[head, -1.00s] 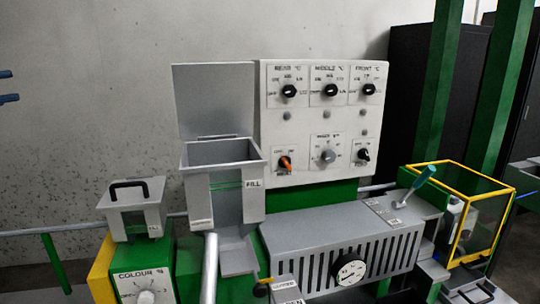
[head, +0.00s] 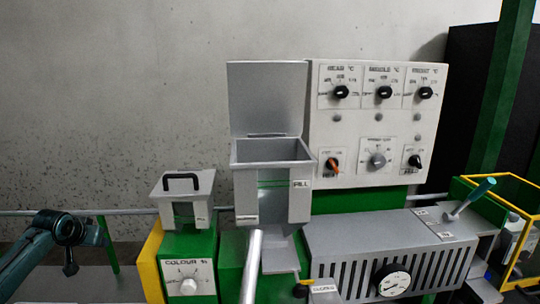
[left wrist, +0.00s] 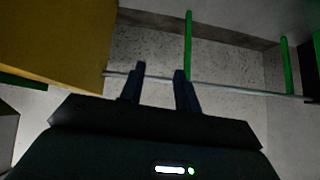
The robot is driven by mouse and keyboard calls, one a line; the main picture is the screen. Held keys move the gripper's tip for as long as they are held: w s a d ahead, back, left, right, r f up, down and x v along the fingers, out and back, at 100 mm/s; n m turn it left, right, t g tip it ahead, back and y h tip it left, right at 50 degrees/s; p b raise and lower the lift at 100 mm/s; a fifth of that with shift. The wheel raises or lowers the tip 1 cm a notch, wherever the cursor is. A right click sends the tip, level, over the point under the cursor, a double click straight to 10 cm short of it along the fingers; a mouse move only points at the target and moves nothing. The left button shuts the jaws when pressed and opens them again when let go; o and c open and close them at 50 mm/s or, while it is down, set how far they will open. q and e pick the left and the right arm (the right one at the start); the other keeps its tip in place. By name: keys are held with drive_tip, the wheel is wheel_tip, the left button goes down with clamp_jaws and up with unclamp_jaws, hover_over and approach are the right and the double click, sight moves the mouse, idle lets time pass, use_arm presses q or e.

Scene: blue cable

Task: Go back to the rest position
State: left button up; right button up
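My left arm shows at the lower left of the head view, beside the machine. My left gripper (left wrist: 158,82) shows in the left wrist view with its two dark fingers apart and nothing between them. Its fingers point toward a grey rail and the speckled wall behind. In the head view I cannot make out its fingertips clearly. My right gripper is not in view.
The machine has a grey open hopper (head: 270,190), a white dial panel (head: 375,125) and a small lidded box (head: 185,200) on a green colour-dial unit (head: 185,250). A yellow-framed guard (head: 503,205) stands at the right. A rail (head: 125,212) runs behind my left arm.

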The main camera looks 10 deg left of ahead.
use_arm(q)
drive_tip(key=s+d+f+m, duration=0.8)
drive_tip(key=s+d+f, duration=0.35)
drive_tip(key=f, duration=0.35)
drive_tip(key=s+d+f+m+h, duration=0.2)
drive_tip(key=s+d+m+h, duration=0.1)
drive_tip(key=s+d, duration=0.45)
drive_tip(key=s+d+f+m+h, duration=0.2)
drive_tip(key=s+d+m, duration=0.2)
drive_tip(key=s+d, duration=0.3)
drive_tip(key=d+f+n+t+h, duration=0.1)
drive_tip(key=d+n, duration=0.8)
drive_tip(key=d, duration=1)
drive_tip(key=shift+w+t, duration=0.25)
drive_tip(key=shift+t, duration=0.45)
drive_tip(key=shift+f, duration=0.1)
